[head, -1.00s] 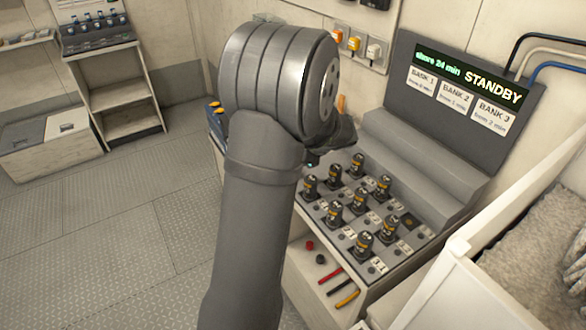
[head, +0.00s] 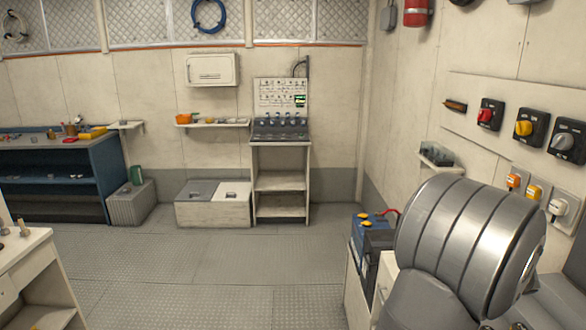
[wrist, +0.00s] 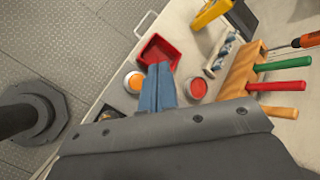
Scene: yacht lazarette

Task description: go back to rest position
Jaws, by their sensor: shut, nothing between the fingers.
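My gripper (wrist: 158,88) shows in the wrist view as two blue-grey fingers lying together, shut with nothing between them. It is above a pale worktop (wrist: 112,98), over the gap between an orange-topped tin (wrist: 135,82) and a red-topped tin (wrist: 197,88). I cannot tell its height above the top. In the head view only a big grey joint of my arm shows at the lower right; the gripper is out of that picture.
Near the fingers in the wrist view are a red tray (wrist: 153,50) and a wooden block (wrist: 240,72) with coloured handles. In the head view, blue batteries (head: 370,236) stand left of my arm. The middle floor (head: 210,255) is clear.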

